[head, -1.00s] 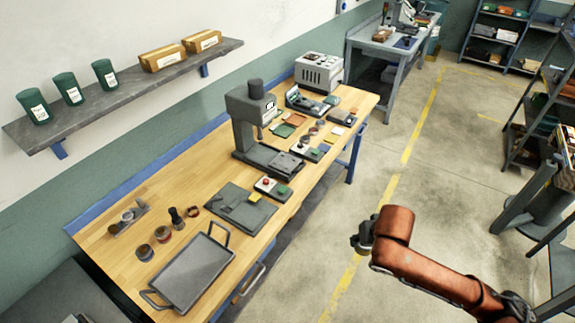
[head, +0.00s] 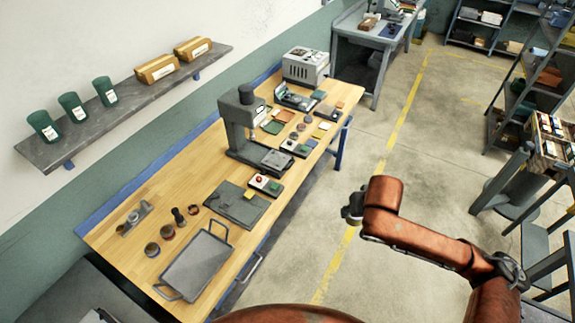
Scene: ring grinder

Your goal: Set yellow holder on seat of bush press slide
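The bush press (head: 237,122) is a dark grey machine standing on the wooden bench. Its slide (head: 275,160) is at the front of its base, and no yellow piece shows on it. A small yellow piece (head: 250,195) lies on a dark grey mat in front of the press. Another yellow piece (head: 319,134) lies farther back, to the right of the press. I cannot tell which is the holder. My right gripper (head: 352,209) is over the floor, right of the bench and apart from it. Its fingers are too small to read. My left gripper is not in view.
A grey handled tray (head: 197,265) and several small round parts (head: 167,231) lie at the near end of the bench (head: 130,267). A red-button box (head: 263,182) sits beside the mat. A wall shelf (head: 125,110) holds cups and boxes.

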